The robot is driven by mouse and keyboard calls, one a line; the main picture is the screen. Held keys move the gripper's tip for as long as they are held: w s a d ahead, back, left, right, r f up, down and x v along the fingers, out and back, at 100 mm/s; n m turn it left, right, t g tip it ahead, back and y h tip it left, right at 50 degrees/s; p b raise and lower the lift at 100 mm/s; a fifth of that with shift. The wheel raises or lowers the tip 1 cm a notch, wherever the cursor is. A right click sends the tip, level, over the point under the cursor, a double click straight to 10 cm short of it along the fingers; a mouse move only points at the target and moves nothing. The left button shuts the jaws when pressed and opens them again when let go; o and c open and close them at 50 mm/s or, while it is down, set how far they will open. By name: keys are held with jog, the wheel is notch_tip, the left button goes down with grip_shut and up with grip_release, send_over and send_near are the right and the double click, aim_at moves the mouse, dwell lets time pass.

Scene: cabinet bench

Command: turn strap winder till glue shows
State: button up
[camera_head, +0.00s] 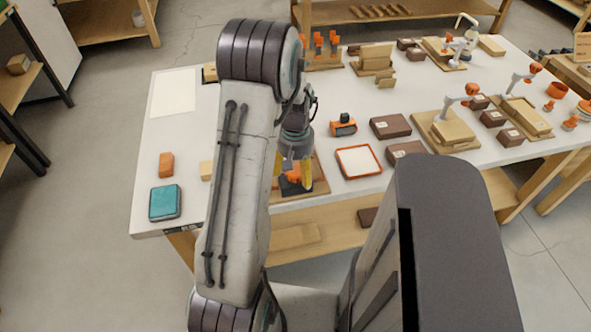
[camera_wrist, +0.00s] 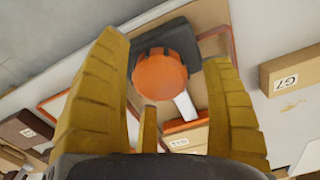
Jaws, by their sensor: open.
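The strap winder shows in the wrist view as a round orange knob (camera_wrist: 160,76) on a dark base (camera_wrist: 176,38). In the head view its orange and dark body (camera_head: 293,186) is on a wooden board (camera_head: 312,188) near the bench's front edge, partly hidden by my arm. My gripper (camera_head: 292,168) is open, with its yellow fingers on either side of the winder. In the wrist view my gripper (camera_wrist: 168,72) has the knob between its fingers, with visible gaps. A pale strip (camera_wrist: 185,106) runs from the knob towards a small label (camera_wrist: 181,142), which I cannot read.
An orange-rimmed tray (camera_head: 359,161) and brown boxes (camera_head: 390,126) are right of the winder. A teal box (camera_head: 165,203) and an orange block (camera_head: 166,165) are at the left. A box marked G7 (camera_wrist: 292,78) shows in the wrist view. Bare bench lies at the left.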

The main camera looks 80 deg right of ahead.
jog(key=shift+f, duration=0.1)
jog(key=c, duration=1.2)
